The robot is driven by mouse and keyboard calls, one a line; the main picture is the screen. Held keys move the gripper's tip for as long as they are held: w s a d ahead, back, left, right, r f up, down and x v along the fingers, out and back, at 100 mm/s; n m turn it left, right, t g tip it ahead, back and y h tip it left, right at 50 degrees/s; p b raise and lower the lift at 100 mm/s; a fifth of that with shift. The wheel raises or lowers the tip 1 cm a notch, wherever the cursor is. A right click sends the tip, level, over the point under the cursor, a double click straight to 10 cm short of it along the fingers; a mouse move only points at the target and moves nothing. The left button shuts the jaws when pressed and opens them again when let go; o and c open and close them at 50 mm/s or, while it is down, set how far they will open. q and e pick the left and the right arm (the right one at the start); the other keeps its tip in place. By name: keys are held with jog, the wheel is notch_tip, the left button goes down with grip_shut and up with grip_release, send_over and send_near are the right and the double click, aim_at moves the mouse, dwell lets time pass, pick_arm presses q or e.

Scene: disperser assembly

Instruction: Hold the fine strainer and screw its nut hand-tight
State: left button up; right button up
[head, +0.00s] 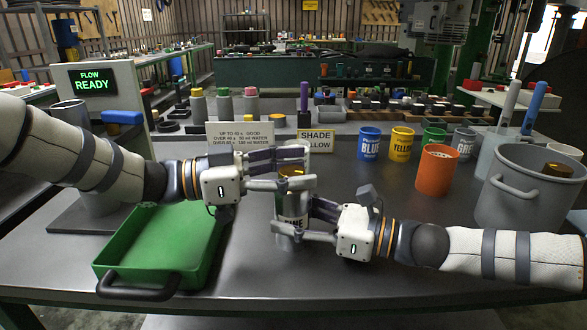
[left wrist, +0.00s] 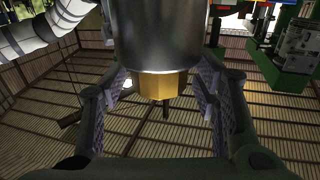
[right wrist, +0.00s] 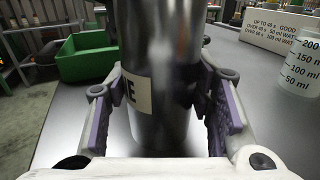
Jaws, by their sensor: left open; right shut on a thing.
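The fine strainer (head: 291,208) is a shiny metal cylinder standing upright near the table's middle, its FINE label partly covered. My right gripper (head: 299,219) is shut on its body; the right wrist view shows the cylinder (right wrist: 160,70) between the two fingers. The brass nut (head: 292,171) sits at the strainer's top. My left gripper (head: 294,168) is open around the nut. In the left wrist view the nut (left wrist: 163,84) lies between the spread fingers with a gap on each side. How far the nut is screwed down cannot be told.
A green tray (head: 205,262) lies at left, a FLOW READY display (head: 92,79) behind it. Instruction signs (head: 238,137) and a SHADE YELLOW card (head: 316,140) stand behind the strainer. An orange cup (head: 437,170) and large grey pot (head: 500,205) stand right.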

pick_arm(q)
jog(key=s+a, duration=0.2)
jog(key=a, duration=0.9)
jog(key=shift+s+a, duration=0.2)
jog(key=shift+a, duration=0.2)
pick_arm(e)
jog(key=o, duration=1.7)
